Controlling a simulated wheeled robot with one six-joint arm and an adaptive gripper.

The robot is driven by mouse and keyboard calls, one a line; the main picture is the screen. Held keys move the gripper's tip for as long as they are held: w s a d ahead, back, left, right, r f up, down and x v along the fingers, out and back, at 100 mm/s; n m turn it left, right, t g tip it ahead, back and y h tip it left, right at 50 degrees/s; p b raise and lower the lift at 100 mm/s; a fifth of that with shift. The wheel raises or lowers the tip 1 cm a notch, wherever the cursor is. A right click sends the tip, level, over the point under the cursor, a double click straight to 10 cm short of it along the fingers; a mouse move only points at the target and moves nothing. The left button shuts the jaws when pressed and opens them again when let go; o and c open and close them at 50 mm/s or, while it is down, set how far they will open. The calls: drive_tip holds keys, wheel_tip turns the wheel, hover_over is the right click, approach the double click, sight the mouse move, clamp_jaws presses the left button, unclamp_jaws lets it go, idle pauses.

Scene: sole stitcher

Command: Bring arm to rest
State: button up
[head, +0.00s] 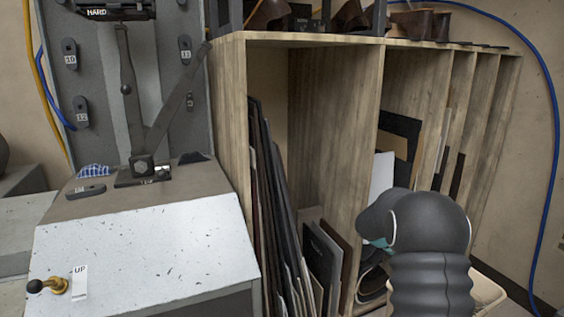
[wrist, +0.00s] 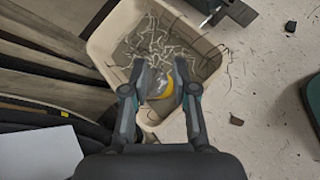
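My gripper (wrist: 159,88) points down over a beige bin (wrist: 98,47) in the wrist view. Its two fingers stand apart, with a gap between the tips. A yellow and grey rounded thing (wrist: 165,89) shows in the gap, lower down in or over the bin; I cannot tell that the fingers touch it. In the head view my dark grey arm covers the lower right, in front of the shelf unit, and the gripper's fingers are hidden there.
A wooden shelf unit (head: 229,120) with upright sheets stands beside the bin. A grey machine (head: 150,245) with a lever and a small brass knob (head: 57,286) stands at left. Pale thread scraps (wrist: 150,42) lie in the bin. Dark scraps (wrist: 236,121) lie on the floor.

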drive_tip(key=s+a+r+m+y, duration=0.3)
drive_tip(key=s+a+r+m, duration=0.1)
drive_tip(key=s+a+r, duration=0.35)
drive_tip(key=s+a+r+m+t+y, duration=0.2)
drive_tip(key=s+a, duration=0.4)
drive_tip(key=s, duration=0.3)
drive_tip(key=s+a+r+m+t+y, duration=0.1)
drive_tip(key=s+a+m+t+y, duration=0.1)
drive_tip(key=s+a, duration=0.4)
drive_tip(key=s+a+r+m+t+y, duration=0.2)
drive_tip(key=s+a, duration=0.4)
drive_tip(key=s, duration=0.6)
drive_tip(key=m+y, duration=0.1)
drive_tip(key=m, duration=0.1)
drive_tip(key=shift+s+a+r+m+y, duration=0.15)
drive_tip(key=shift+s+r+m+y, duration=0.15)
drive_tip(key=shift+r+m, duration=0.1)
